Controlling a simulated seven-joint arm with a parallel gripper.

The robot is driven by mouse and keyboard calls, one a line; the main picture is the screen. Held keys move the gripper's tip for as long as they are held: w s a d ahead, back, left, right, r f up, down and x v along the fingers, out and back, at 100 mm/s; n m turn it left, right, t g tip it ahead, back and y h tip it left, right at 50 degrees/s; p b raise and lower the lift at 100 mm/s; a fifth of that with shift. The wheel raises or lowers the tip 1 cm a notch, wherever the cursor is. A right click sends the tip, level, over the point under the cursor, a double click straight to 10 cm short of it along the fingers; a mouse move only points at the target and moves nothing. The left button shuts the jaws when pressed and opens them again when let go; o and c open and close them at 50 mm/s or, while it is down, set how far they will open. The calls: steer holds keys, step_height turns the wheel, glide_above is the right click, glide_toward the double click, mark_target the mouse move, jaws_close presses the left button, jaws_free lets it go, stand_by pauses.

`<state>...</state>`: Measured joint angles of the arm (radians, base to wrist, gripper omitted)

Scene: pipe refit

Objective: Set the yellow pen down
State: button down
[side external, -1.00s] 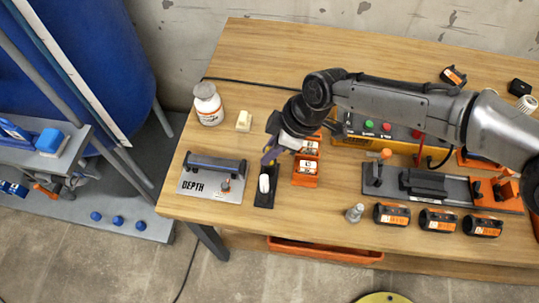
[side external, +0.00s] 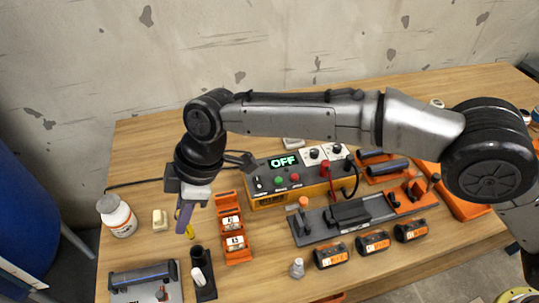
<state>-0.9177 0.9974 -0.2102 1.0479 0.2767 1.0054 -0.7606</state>
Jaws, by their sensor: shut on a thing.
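The yellow pen (side external: 190,230) hangs steeply, tip down, from my gripper (side external: 184,219). My gripper is shut on it, and the fingers hide much of its upper part. The pen is above the table, to the left of the orange rack and, in the picture, just above a black holder (side external: 207,293). The holder has a dark cup at its back and a white object lying or standing in it. I cannot tell how high the pen tip is over the table.
A white bottle (side external: 117,217) and a cream block (side external: 160,220) stand further back. An orange rack (side external: 227,201), a yellow control box reading OFF (side external: 267,201) and a grey clamp fixture (side external: 318,234) are to the right.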

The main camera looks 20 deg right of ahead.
steer(key=w+d+r+m+t, duration=0.1)
steer(key=w+d+m, duration=0.2)
steer(key=w+d, duration=0.55)
steer(key=w+d+r+m+t, duration=0.1)
steer(key=w+d+m, duration=0.35)
steer(key=d, duration=0.75)
steer(key=w+d+m+t+h, duration=0.25)
steer(key=d+m, duration=0.35)
steer(key=d, duration=1.7)
steer(key=shift+w+a+f, duration=0.55)
steer(key=shift+w+f, duration=1.5)
steer(key=shift+w, duration=0.35)
steer(key=shift+w+a+f, duration=0.55)
steer(key=shift+w+f, duration=1.5)
steer(key=shift+w, duration=0.3)
steer(key=shift+w+a+f, duration=0.55)
steer(key=shift+w+f, duration=1.5)
steer(key=shift+w, duration=0.35)
steer(key=shift+f, duration=0.15)
steer(key=c, duration=0.8)
jaws_free()
